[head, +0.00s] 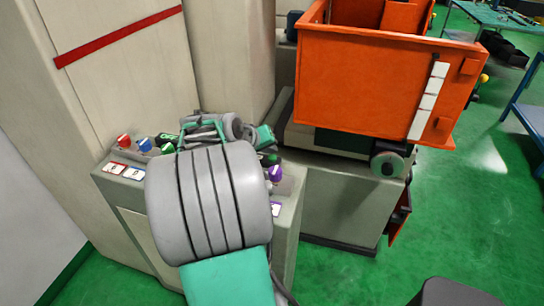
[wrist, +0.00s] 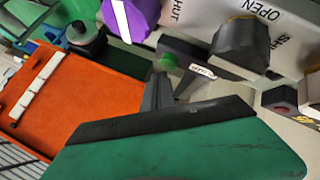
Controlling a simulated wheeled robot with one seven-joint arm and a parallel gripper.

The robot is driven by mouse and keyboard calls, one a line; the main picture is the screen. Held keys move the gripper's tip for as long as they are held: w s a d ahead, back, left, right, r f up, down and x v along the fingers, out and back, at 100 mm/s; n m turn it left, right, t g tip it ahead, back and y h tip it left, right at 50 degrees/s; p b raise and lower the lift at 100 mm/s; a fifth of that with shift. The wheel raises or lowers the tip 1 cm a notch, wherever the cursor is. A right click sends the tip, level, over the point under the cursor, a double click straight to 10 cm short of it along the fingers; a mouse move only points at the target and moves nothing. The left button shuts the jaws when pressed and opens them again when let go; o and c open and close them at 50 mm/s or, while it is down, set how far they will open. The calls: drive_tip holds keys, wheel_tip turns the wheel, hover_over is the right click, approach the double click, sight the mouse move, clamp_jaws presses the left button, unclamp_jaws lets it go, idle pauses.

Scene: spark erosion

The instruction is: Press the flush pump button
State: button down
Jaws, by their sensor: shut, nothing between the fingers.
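The grey control panel (head: 128,182) stands below my arm in the head view, with coloured buttons and knobs on top. In the wrist view my gripper (wrist: 163,84) is shut and empty, its dark fingers pointing at the panel. A small green button (wrist: 168,62) on a dark block shows just beyond the fingertips; I cannot tell whether they touch. A small white label (wrist: 203,72) sits beside it, its text too small to read, so I cannot confirm which button is the flush pump's. In the head view my wrist hides the middle of the panel and the fingertips.
A dark knob (wrist: 243,45) near OPEN and SHUT lettering and a purple knob (wrist: 130,15) flank the green button. A red button (wrist: 280,97) lies to the right. A red knob (head: 124,141) and blue knob (head: 145,145) stand at left. An orange tank (head: 385,85) rises behind.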

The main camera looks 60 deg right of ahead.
sight(270, 158)
drive_tip(key=shift+f, duration=0.1)
drive_tip(key=shift+f+b, duration=0.35)
drive_tip(key=shift+b, duration=0.05)
drive_tip(key=shift+f, duration=0.15)
drive_tip(key=shift+r, duration=0.55)
drive_tip(key=shift+p, duration=0.3)
wheel_tip(270, 158, up, 6)
drive_tip(key=p, duration=0.4)
